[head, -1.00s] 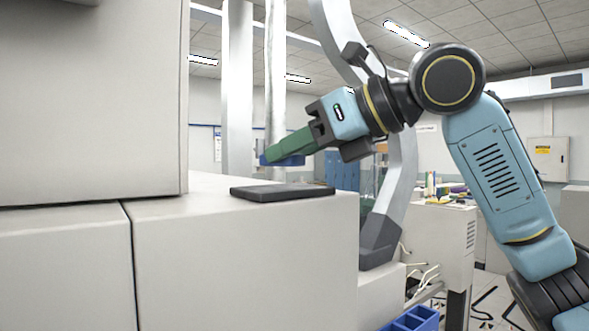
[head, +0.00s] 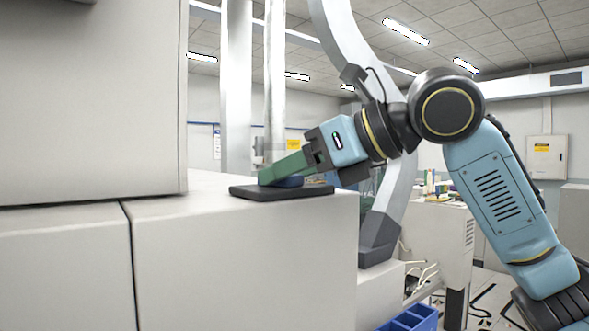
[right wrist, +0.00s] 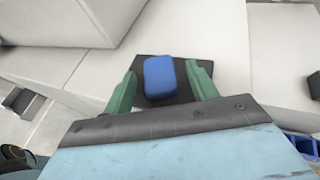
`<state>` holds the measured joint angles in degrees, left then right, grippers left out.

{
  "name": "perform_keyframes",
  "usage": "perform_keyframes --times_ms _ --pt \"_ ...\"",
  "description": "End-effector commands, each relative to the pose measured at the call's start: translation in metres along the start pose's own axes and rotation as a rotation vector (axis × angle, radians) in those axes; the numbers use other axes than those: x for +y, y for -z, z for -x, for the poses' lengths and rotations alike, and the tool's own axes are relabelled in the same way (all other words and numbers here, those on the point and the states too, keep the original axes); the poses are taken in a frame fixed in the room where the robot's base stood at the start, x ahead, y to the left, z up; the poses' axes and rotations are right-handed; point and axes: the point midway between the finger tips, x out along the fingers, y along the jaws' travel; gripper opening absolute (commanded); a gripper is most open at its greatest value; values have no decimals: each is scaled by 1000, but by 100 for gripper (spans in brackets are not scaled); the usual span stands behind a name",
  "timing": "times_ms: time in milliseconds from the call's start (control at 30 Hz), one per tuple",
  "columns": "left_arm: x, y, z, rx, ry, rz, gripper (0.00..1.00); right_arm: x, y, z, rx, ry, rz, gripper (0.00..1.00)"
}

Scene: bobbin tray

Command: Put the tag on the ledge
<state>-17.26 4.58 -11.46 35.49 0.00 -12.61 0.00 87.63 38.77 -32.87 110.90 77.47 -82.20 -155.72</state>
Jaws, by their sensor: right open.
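The blue tag (right wrist: 160,77), a small rounded block, lies on a flat dark pad, which looks like the ledge (head: 300,192), on top of the pale machine. The pad also shows in the right wrist view (right wrist: 183,92). In the head view the tag (head: 290,182) is partly hidden behind a green finger. My right gripper (right wrist: 160,70) is open, with its green fingers on either side of the tag and gaps visible beside it. In the head view the right gripper (head: 264,177) reaches down from the right, fingertips low over the pad. My left gripper is out of view.
A tall pale machine housing (head: 90,100) rises to the left of the pad. The machine top (head: 215,182) around the pad is clear. A curved grey post (head: 385,220) stands just behind the right arm. Blue bins (head: 410,320) sit low at the right.

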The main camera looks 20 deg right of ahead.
Motion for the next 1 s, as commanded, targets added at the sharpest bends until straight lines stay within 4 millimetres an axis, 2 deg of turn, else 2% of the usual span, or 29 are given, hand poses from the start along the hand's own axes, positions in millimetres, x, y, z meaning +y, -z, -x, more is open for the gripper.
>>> perform_keyframes --times_ms 100,233,500,700,833,1000 --pt "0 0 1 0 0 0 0 0 -4 2 -1 0 0 57" --pt "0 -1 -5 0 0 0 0 -1 -2 18 -3 4 1 57" --pt "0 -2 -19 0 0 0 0 0 -2 76 -4 4 1 57" --pt "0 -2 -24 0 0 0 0 0 -2 108 -1 1 0 57" --pt "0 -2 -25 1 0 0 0 0 -3 119 -1 1 0 57" --pt "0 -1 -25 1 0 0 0 0 -3 122 1 0 0 57"
